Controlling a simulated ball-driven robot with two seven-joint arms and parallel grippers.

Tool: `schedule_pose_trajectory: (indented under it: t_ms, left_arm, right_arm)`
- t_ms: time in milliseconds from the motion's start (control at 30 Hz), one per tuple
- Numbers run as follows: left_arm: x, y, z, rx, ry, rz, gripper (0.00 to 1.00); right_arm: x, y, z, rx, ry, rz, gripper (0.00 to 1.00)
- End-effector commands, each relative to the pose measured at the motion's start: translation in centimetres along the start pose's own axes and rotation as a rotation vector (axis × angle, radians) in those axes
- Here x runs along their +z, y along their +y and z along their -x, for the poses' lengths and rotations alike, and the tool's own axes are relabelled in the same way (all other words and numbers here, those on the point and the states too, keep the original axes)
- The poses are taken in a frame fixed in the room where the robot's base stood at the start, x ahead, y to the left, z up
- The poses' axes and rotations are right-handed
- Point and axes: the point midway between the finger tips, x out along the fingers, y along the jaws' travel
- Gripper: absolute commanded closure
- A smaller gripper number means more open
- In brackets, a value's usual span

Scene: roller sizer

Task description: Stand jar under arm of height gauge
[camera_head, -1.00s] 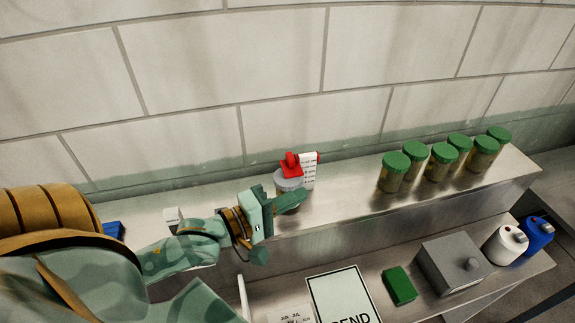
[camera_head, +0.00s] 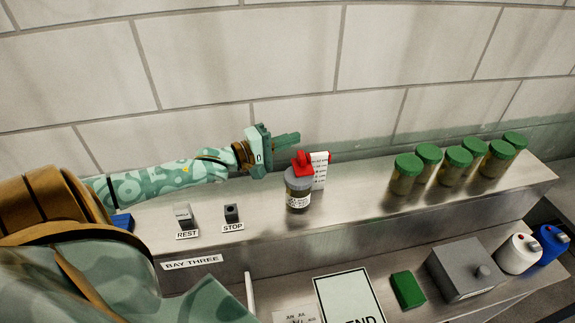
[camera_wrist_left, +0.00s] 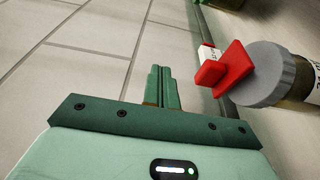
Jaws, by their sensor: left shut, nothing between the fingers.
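A jar (camera_head: 298,198) with a grey lid and a white label stands upright on the metal shelf. A red part (camera_head: 304,162) with a white printed plate (camera_head: 320,170), apparently the height gauge, is right behind the jar; its red arm overlaps the back of the lid. I cannot tell if it touches. In the left wrist view the red part (camera_wrist_left: 228,70) shows beside the grey lid (camera_wrist_left: 270,75). My left gripper (camera_head: 290,139) is shut and empty, behind and left of the jar, near the wall and apart from it. My right gripper is not in view.
Several green-lidded jars (camera_head: 405,175) stand at the shelf's right. Small REST (camera_head: 183,216) and STOP (camera_head: 232,214) blocks stand at left. On the lower level are a green box (camera_head: 407,290), a grey box (camera_head: 462,268), and white (camera_head: 518,255) and blue (camera_head: 550,243) bottles.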

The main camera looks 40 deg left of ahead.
Motion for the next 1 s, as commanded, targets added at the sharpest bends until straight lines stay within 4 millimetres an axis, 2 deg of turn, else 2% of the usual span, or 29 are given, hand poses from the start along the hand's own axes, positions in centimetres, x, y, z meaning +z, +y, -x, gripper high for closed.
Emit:
schedule_pose_trajectory:
  t_ms: [33, 167, 200, 400, 600, 700, 800, 1000]
  left_arm:
    - [-1.2, 0.0, -0.4, 0.001, 0.002, -0.006, 1.00]
    - [-3.6, -0.3, -1.2, 0.000, 0.003, -0.002, 1.00]
    - [-3.3, -1.6, -1.1, -0.001, 0.003, 0.004, 1.00]
    - [-3.2, -6.0, -1.1, 0.000, 0.002, 0.004, 1.00]
    - [-3.2, -9.4, -1.1, 0.000, 0.002, 0.001, 1.00]
    - [-3.1, -10.3, -1.1, 0.000, 0.000, 0.001, 1.00]
    - [-2.4, -9.9, -0.8, -0.001, -0.001, 0.002, 1.00]
    - [-2.1, -10.0, -0.8, 0.000, -0.001, 0.000, 1.00]
  right_arm:
    - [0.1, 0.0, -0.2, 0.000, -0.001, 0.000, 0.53]
    - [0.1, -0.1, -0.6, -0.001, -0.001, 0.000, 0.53]
    - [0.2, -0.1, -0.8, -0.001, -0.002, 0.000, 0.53]
    - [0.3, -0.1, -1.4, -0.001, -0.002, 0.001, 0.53]
    - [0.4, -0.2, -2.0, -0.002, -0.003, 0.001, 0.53]
    - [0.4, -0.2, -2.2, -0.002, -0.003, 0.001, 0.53]
    - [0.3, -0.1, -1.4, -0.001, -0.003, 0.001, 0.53]
    - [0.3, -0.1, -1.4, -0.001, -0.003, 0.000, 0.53]
